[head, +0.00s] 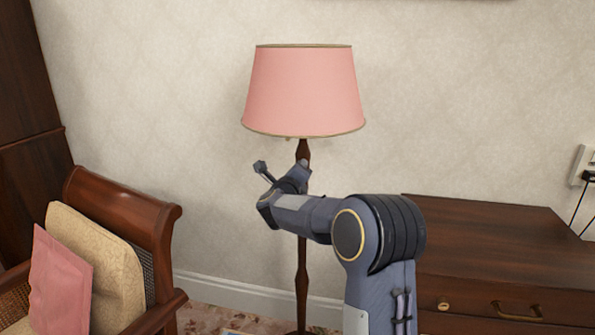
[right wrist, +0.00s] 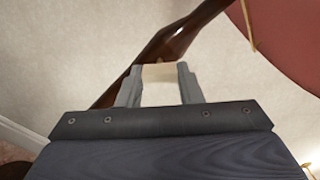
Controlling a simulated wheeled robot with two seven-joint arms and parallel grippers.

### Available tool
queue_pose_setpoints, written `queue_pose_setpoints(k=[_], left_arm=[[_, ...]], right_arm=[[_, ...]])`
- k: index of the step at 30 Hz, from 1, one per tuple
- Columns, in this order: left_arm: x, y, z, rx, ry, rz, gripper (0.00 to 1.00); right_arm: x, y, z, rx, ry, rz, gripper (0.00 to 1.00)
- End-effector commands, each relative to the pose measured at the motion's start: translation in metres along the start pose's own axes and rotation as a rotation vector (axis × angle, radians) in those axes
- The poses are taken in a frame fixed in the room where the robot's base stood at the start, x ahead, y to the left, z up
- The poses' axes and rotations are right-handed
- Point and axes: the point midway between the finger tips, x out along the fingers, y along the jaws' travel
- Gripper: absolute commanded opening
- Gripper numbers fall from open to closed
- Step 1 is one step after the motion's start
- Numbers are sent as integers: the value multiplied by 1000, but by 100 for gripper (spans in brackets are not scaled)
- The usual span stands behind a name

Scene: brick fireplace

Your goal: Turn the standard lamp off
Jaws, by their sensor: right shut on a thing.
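The standard lamp has a pink shade (head: 303,92) and a dark wooden pole (head: 302,265). It stands upright against the wall. I cannot tell from the shade whether it is lit. A small thing hangs just under the shade's rim. My right gripper (head: 283,170) is below the shade at the pole. In the right wrist view, my right gripper (right wrist: 158,84) is shut on a pale thing (right wrist: 160,82) between its fingers; what it is I cannot tell. The pole (right wrist: 165,45) passes behind the fingers, and the shade (right wrist: 285,35) is at upper right. My left gripper is not in view.
A wooden armchair (head: 120,205) with a pink cushion (head: 60,285) stands at lower left. A wooden drawer chest (head: 480,250) is at right, beyond my right arm. A wall socket (head: 582,166) with cables is at the right edge. The wall around the shade is clear.

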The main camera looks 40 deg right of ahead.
Motion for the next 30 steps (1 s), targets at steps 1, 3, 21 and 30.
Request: queue_pose_setpoints(k=[1, 3, 21, 30], left_arm=[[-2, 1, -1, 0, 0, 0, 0], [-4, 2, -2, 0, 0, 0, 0], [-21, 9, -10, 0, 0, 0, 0], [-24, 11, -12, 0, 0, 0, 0]], right_arm=[[0, -1, 1, -44, 1, 1, 10], [0, -1, 1, -110, 1, 1, 10], [0, 0, 1, -584, -1, 2, 10], [0, 1, 1, -680, -2, 2, 10]])
